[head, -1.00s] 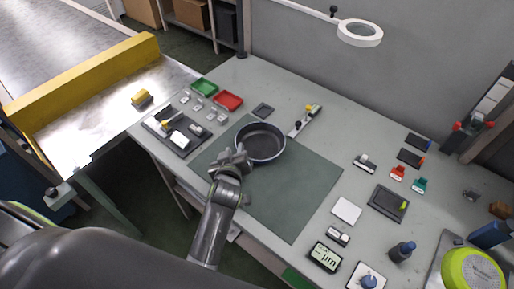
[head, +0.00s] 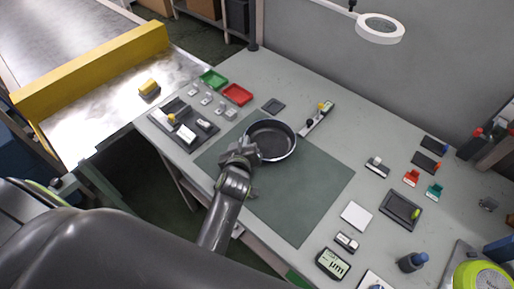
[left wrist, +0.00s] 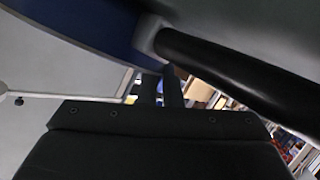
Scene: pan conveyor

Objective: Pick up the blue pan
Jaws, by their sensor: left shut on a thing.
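The blue pan (head: 272,143) is at the back part of the green mat in the head view, with a dark inside and a pale rim. My left gripper (head: 240,158) is at its near left side, shut on its handle, which the gripper largely hides there. In the left wrist view, the pan's blue body (left wrist: 90,25) fills the upper left and its black handle (left wrist: 235,70) runs to the right, close to the gripper fingers (left wrist: 172,90). I cannot tell whether the pan's bottom is clear of the mat. My right gripper is not in view.
The green mat (head: 300,195) is bare in front of the pan. A dark tray (head: 165,125) with small parts is to the left, with green (head: 213,80) and red (head: 237,94) bins behind. A narrow holder (head: 318,118) stands close to the pan's right. A ring lamp (head: 380,28) hangs above.

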